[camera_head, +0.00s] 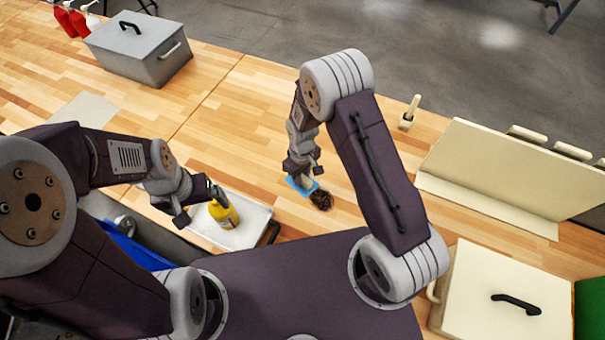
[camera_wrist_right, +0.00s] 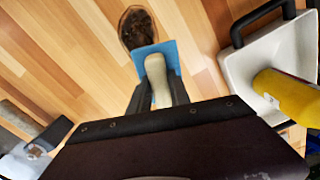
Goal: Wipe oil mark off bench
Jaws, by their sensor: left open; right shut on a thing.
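A dark brown oil mark (camera_head: 321,200) lies on the wooden bench (camera_head: 240,120) in front of my right gripper. My right gripper (camera_head: 303,180) is shut on a blue wiping pad with a pale handle (camera_head: 300,188). In the right wrist view the blue pad (camera_wrist_right: 157,55) sits at the edge of the oil mark (camera_wrist_right: 137,25) and overlaps its near side. I cannot tell whether the pad presses on the bench.
A grey lidded box (camera_head: 140,52) and red bottles (camera_head: 75,22) stand at the far left. A cream panel (camera_head: 500,165) and a cream lidded box (camera_head: 500,285) are on the right. A small brush-like item (camera_head: 409,113) stands behind.

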